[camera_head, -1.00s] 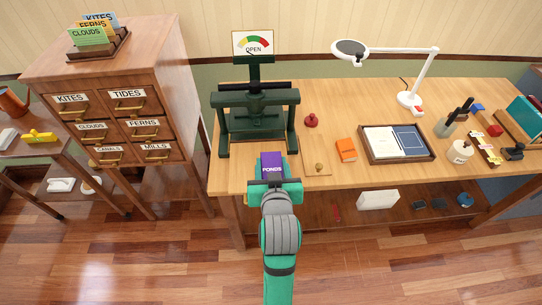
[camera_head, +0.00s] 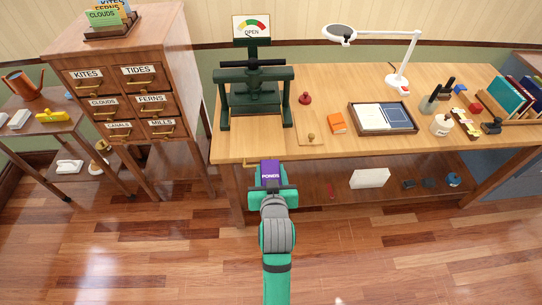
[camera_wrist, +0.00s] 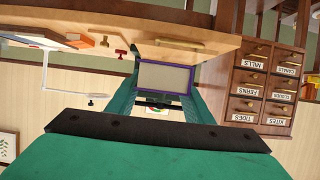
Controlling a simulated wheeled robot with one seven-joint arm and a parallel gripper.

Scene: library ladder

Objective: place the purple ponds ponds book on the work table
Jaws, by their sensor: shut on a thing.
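The purple book marked PONDS (camera_head: 270,172) is held upright at the end of my arm. My gripper (camera_head: 271,188) is shut on its lower part. In the head view the book overlaps the front edge of the work table (camera_head: 240,147), in front of the green press. In the wrist view the book (camera_wrist: 165,91) shows as a pale block with a purple border, beyond the dark gripper bar.
The green press (camera_head: 252,100) stands on the table's left part, under a sign reading OPEN. A wooden board (camera_head: 309,132), an orange book (camera_head: 337,123), a red stamp (camera_head: 305,98) and a tray (camera_head: 412,128) lie to its right. Bare tabletop lies near the front left edge. A drawer cabinet (camera_head: 185,75) stands left.

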